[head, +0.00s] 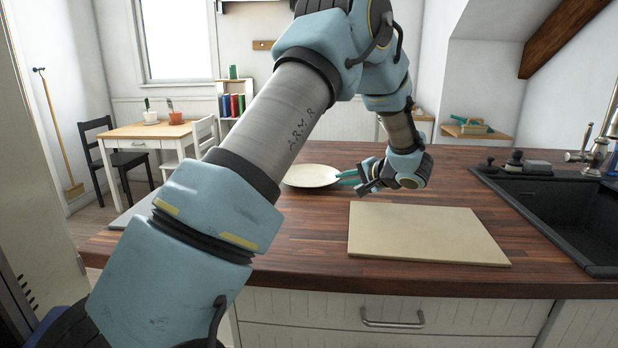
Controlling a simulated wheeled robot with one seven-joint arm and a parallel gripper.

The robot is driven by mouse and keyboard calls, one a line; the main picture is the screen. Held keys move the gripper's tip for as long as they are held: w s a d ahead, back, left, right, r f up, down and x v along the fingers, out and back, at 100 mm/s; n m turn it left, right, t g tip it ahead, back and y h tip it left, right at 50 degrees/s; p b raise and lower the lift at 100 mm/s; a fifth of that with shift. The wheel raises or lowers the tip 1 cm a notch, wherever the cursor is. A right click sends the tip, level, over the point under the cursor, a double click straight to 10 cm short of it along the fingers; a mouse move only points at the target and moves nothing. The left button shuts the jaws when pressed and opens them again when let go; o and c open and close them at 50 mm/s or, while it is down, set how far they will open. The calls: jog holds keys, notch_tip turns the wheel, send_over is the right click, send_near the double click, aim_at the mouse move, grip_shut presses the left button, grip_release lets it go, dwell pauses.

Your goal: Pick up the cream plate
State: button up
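The cream plate (311,176) lies on the dark wooden counter, left of the middle, partly hidden on its left by my arm. My gripper (346,178) is at the plate's right rim, with its teal fingertips pointing left toward the plate. The fingertips overlap the rim in this view. I cannot tell whether they touch it or how far apart they are. The plate looks flat and level.
A beige board (425,234) lies on the counter in front of my gripper. A black sink (560,215) with a tap is at the right, with small dark items (515,160) behind it. A table (150,131) and chairs stand far left.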

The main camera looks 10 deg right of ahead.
jog(key=shift+x, duration=1.25)
jog(key=shift+c, duration=0.3)
grip_shut()
jog(key=shift+r, duration=0.15)
